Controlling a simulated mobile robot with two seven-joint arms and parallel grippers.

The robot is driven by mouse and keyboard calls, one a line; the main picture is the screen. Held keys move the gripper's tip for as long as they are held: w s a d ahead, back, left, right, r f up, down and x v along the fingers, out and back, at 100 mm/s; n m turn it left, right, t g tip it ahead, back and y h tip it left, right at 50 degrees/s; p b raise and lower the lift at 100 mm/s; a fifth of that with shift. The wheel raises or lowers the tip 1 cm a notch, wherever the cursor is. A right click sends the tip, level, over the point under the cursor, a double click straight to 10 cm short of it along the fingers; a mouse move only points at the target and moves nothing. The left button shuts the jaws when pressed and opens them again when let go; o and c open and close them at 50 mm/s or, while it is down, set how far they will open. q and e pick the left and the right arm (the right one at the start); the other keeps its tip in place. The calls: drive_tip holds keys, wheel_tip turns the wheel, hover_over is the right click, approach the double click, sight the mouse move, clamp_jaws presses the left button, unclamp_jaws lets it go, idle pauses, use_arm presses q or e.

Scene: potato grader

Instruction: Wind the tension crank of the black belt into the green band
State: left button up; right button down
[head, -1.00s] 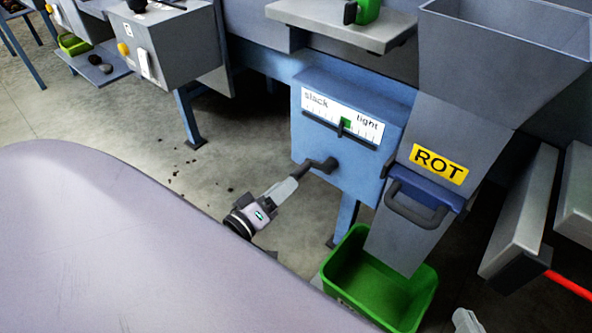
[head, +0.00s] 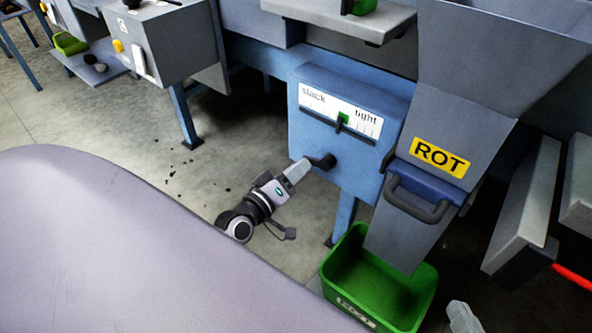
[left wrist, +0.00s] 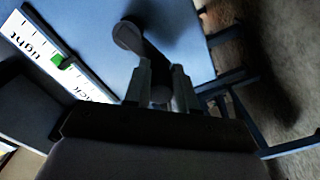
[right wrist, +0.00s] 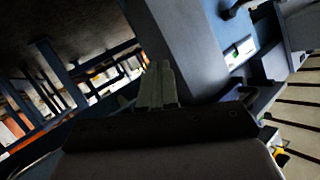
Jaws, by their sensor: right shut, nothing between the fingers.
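The tension crank (head: 322,162) is black and sits on the front of a blue box (head: 352,163). Above it is a white slack–tight scale (head: 318,105) with a green band (head: 344,117). A thin dark pointer (head: 338,125) stands at about the left edge of the band. My left gripper (head: 300,168) is at the crank handle and hides most of it. In the left wrist view, the handle (left wrist: 161,94) lies between the two fingers; whether they press on it is unclear. My right gripper (head: 462,318) is shut and empty at the bottom edge, right of centre.
A grey chute (head: 400,230) marked ROT, with a dark handle (head: 415,205), stands right of the crank box. A green bin (head: 345,300) is beneath it. A grey shelf (head: 340,22) juts out above the box. Bare floor lies left of the crank.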

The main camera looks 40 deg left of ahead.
use_arm(q)
clamp_jaws()
use_arm(e)
drive_tip(key=shift+r, duration=0.1)
